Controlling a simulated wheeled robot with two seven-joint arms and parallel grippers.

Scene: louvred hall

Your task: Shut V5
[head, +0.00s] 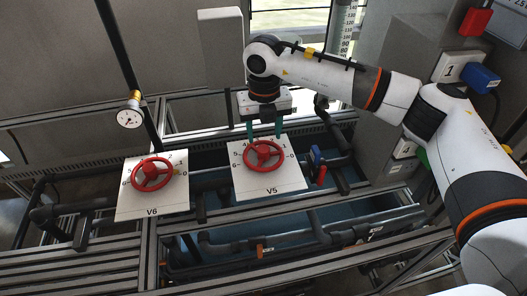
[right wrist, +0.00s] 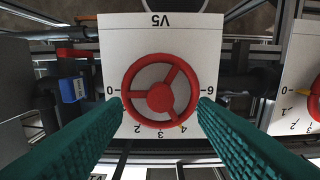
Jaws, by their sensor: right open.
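The V5 handwheel (head: 263,153) is red with spokes and sits on a white plate (head: 282,181) labelled V5. It also shows in the right wrist view (right wrist: 160,97), with a scale from 0 to 6 around it. A small yellow mark shows at its rim near the 4. My right gripper (head: 265,132) is above the plate at the wheel's far side, its teal fingers pointing down. In the right wrist view the fingers (right wrist: 161,99) are apart, one on each side of the wheel; I cannot tell whether they touch the rim. My left gripper is not in view.
A similar red V6 wheel (head: 152,174) on its own plate is to the left. A blue-handled valve (head: 317,156) and a red handle (head: 321,175) are right of V5. Pipes and frame rails run below.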

